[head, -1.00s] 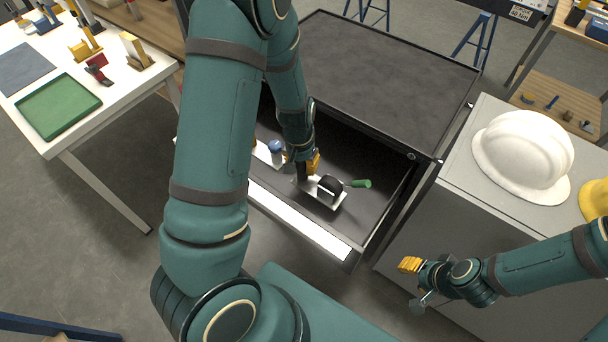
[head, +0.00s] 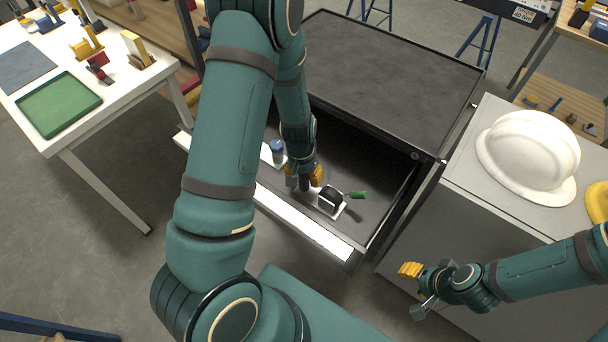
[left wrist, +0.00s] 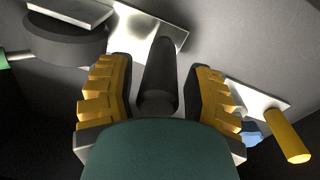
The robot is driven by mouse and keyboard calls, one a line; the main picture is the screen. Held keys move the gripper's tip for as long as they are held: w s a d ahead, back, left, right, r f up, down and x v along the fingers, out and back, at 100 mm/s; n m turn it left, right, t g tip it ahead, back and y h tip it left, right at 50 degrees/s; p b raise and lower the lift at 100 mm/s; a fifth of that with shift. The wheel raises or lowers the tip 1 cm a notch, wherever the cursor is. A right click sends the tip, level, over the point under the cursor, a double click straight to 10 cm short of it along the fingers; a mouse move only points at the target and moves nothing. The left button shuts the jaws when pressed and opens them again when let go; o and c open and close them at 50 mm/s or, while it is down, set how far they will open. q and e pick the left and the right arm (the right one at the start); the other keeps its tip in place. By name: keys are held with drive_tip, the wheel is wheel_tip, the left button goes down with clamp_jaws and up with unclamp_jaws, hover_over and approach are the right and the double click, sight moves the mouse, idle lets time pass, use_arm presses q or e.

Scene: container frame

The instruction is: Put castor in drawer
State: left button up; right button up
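The castor (head: 330,198), a dark wheel with a pale metal plate, lies in the open drawer (head: 304,222). In the left wrist view a dark round wheel with a plate (left wrist: 65,38), probably the castor, is at upper left, outside the fingers. My left gripper (head: 303,178) is down in the drawer, just left of the castor. Its yellow fingers (left wrist: 160,95) stand apart on either side of a dark cylinder (left wrist: 158,75), with gaps on both sides. A shiny plate lies beyond that cylinder. My right gripper (head: 412,284) is over the floor, before the grey cabinet; its opening is unclear.
A green-handled tool (head: 357,195) lies right of the castor. A blue item (head: 277,147) is farther left in the drawer. A yellow-handled piece (left wrist: 288,138) shows at right in the wrist view. The cabinet top overhangs the drawer's back. A white helmet (head: 528,150) is at right.

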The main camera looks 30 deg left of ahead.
use_arm(q)
drive_tip(key=shift+r, duration=0.15)
use_arm(e)
drive_tip(key=shift+r, duration=0.1)
use_arm(q)
drive_tip(key=r+p, duration=0.1)
drive_tip(key=r, duration=0.3)
drive_tip(key=r+p, duration=0.1)
drive_tip(key=r, duration=0.3)
drive_tip(key=r+p, duration=0.1)
drive_tip(key=r, duration=0.3)
drive_tip(key=shift+s+a, duration=0.2)
drive_tip(key=shift+a, duration=0.15)
use_arm(e)
drive_tip(key=r, duration=0.1)
drive_tip(key=w+r, duration=0.1)
drive_tip(key=r, duration=0.1)
drive_tip(key=shift+d, duration=0.1)
use_arm(q)
drive_tip(key=shift+d, duration=0.1)
use_arm(e)
drive_tip(key=shift+d, duration=0.1)
